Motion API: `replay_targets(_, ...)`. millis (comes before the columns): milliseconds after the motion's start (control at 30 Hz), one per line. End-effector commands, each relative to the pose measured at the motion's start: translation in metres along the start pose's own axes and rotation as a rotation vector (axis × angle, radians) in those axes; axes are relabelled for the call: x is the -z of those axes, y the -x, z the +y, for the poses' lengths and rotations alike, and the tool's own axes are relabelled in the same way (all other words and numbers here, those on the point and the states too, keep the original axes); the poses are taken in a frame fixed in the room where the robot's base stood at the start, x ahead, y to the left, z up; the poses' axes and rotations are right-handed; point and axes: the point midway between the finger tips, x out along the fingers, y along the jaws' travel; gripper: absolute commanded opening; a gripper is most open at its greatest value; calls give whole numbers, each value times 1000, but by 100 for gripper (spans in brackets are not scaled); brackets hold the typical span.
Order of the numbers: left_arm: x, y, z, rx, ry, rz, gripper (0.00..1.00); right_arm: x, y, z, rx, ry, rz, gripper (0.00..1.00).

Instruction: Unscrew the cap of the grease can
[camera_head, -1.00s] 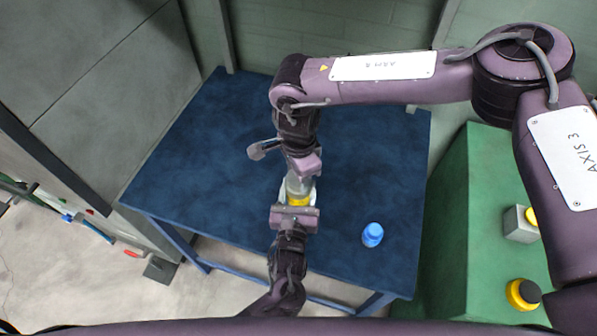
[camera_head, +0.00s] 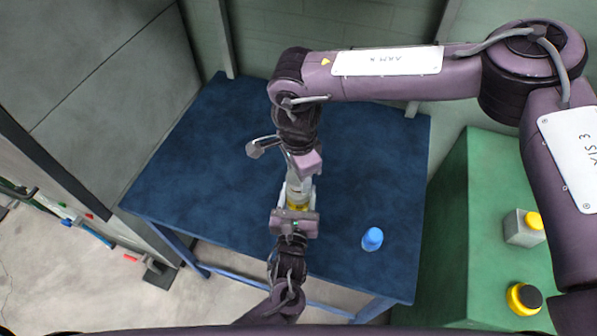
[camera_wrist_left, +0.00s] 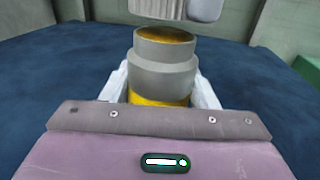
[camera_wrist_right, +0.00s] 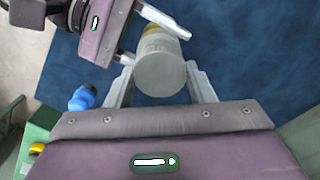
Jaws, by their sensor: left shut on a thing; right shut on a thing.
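The grease can (camera_wrist_left: 163,75) is upright, with a grey upper body, a yellow lower part and an open mouth showing brownish yellow inside. My left gripper (camera_head: 297,203) is shut around the can's body. The grey ridged cap (camera_wrist_left: 158,8) is above the mouth, with a visible gap between them. My right gripper (camera_head: 300,180) comes from above and is shut on the cap, whose round flat top (camera_wrist_right: 162,76) fills the space between its fingers in the right wrist view. The can's base is hidden by the left gripper.
A blue table (camera_head: 205,165) lies below, mostly clear. A small blue object (camera_head: 372,239) stands on it at the right. A green cabinet (camera_head: 480,210) beside the table carries a grey box with a yellow top (camera_head: 524,227) and a yellow and black round item (camera_head: 523,298).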

Motion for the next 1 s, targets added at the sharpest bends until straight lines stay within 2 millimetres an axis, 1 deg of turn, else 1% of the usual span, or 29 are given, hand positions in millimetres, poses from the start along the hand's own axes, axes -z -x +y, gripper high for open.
replay_targets(167, -1, 0, 0, 0, 1, -2, 0, 0, 3, 0, 0, 0, -1, 21)
replay_targets(267, -1, 0, 0, 0, 1, -2, 0, 0, 11, 0, 1, 1, -1, 21)
replay_targets(400, -1, 0, 0, 0, 1, -2, 0, 0, 30, -1, 2, 1, 0, 21)
replay_targets(500, -1, 0, 0, 0, 1, -2, 0, 0, 39, 0, 1, 1, 0, 21)
replay_targets(700, -1, 0, 0, 0, 1, -2, 0, 0, 40, 0, -1, 0, -1, 21)
replay_targets(733, -1, 0, 0, 0, 1, -2, 56, 0, 40, 0, -1, 0, -1, 21)
replay_targets(900, -1, 0, 0, 0, 1, -2, 78, 0, 40, 0, -1, 0, -1, 21)
replay_targets(1000, -1, 0, 0, 0, 1, -1, 79, 0, 40, 0, -1, 0, -1, 21)
